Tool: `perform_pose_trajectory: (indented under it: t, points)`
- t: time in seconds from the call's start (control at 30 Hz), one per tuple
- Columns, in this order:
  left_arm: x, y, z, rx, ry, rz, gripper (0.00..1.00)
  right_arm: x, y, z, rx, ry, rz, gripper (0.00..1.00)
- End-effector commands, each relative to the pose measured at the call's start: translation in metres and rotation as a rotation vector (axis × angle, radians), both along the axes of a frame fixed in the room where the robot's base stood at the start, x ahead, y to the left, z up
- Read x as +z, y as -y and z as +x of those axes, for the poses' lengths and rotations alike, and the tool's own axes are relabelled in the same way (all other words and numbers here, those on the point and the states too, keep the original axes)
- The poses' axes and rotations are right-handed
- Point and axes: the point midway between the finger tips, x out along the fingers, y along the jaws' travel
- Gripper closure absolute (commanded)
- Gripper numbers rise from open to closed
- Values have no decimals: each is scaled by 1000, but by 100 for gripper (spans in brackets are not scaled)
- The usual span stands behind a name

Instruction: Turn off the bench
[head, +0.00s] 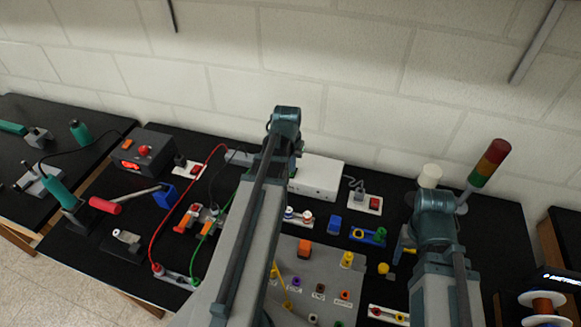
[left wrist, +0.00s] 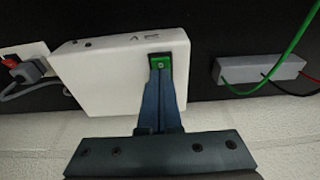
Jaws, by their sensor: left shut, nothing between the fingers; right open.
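A white box (head: 318,177) stands at the back of the black bench against the wall. In the left wrist view the white box (left wrist: 110,80) has a small green switch (left wrist: 154,60) on its edge. My left gripper (left wrist: 161,70) is shut and empty, its fingertips over or against this switch; I cannot tell if they touch. In the head view my left arm hides most of that gripper. A socket with a red switch (head: 375,203) and a grey plug is right of the box. A second red-switched socket (head: 196,170) is at left. My right gripper (head: 404,246) is open, partly hidden by its arm.
A dark box with a red knob (head: 144,151) stands back left. Red and green leads run left of my left arm to a grey block (left wrist: 258,70). A grey panel (head: 330,275) with coloured jacks lies between my arms. A signal tower (head: 488,163) stands right.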

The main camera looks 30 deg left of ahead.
Motion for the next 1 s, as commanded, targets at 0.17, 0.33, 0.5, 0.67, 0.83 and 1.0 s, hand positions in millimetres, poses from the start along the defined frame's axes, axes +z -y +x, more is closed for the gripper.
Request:
perform_pose_trajectory:
  t: [0.17, 0.33, 0.5, 0.67, 0.83, 1.0]
  points:
    - [2, -1, 6, 0, 0, 0, 100, 2, 0, 0, 0, 0, 0, 36]
    - [2, -1, 5, 0, 0, 0, 100, 2, 0, 0, 0, 0, 0, 36]
    - [3, -1, 5, 0, 0, 0, 100, 3, 0, 0, 0, 0, 0, 36]
    - [10, 0, 6, -1, 0, 0, 100, 10, 0, 0, 0, 0, 0, 36]
    - [26, 2, 7, -2, 0, 0, 100, 26, 0, 0, 1, 0, 0, 36]
    - [51, 5, 9, -3, 0, 0, 100, 51, 0, 0, 1, 0, 0, 36]
